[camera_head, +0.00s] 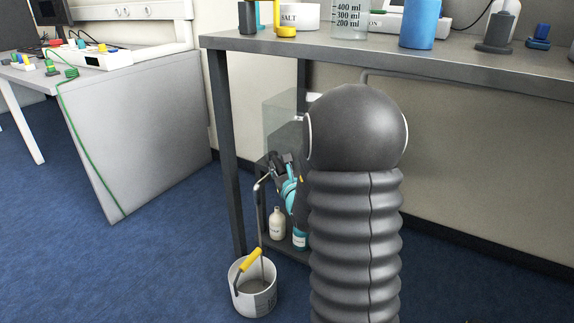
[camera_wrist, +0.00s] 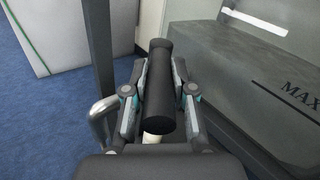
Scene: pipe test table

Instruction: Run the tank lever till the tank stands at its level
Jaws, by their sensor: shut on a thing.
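The lever (camera_wrist: 160,85) has a black round grip, seen in the wrist view. My gripper (camera_wrist: 160,68) is shut on this grip, one finger on each side. In the head view my gripper (camera_head: 281,168) is beside the tank (camera_head: 284,118), partly hidden behind my arm. The tank is a see-through grey box under the table top. In the wrist view the tank (camera_wrist: 262,85) fills the right side, with "MAX" lettering and a white line. I cannot clearly tell the liquid's height. A bent metal pipe (camera_head: 260,200) runs down from beside the lever, and also shows in the wrist view (camera_wrist: 103,112).
A white bucket (camera_head: 256,301) with a yellow grip stands on the blue floor below the pipe. Bottles (camera_head: 277,224) stand on a low shelf. The table (camera_head: 350,52) carries a beaker, jars and tools. A table leg (camera_head: 226,150) is close left.

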